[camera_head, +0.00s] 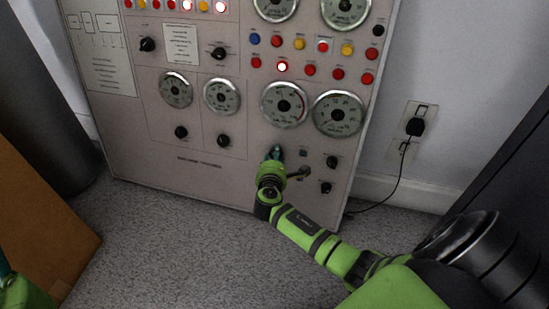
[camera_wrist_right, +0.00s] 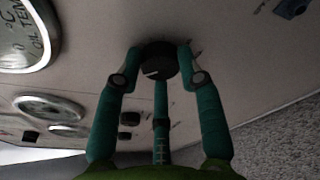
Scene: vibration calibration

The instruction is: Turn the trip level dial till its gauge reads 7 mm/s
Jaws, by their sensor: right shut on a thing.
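My right gripper (camera_head: 275,153) is at the lower part of the grey panel (camera_head: 180,210), below the third gauge (camera_head: 284,104) of the row. In the right wrist view its teal fingers (camera_wrist_right: 160,75) are closed around a black round dial (camera_wrist_right: 157,61) with a pale pointer line. In the head view the gripper hides this dial. Labels and gauge figures are too small to read in the head view, so I cannot confirm which gauge belongs to the dial. A bit of my left gripper (camera_head: 4,268) shows at the lower left edge, mostly cut off.
More black knobs (camera_head: 223,140) sit left of my gripper, and others (camera_head: 332,162) to its right. Red, yellow and blue buttons (camera_head: 300,43) lie above. A plugged socket (camera_head: 415,125) with a hanging cable is on the wall at right. The carpet (camera_head: 190,250) before the panel is clear.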

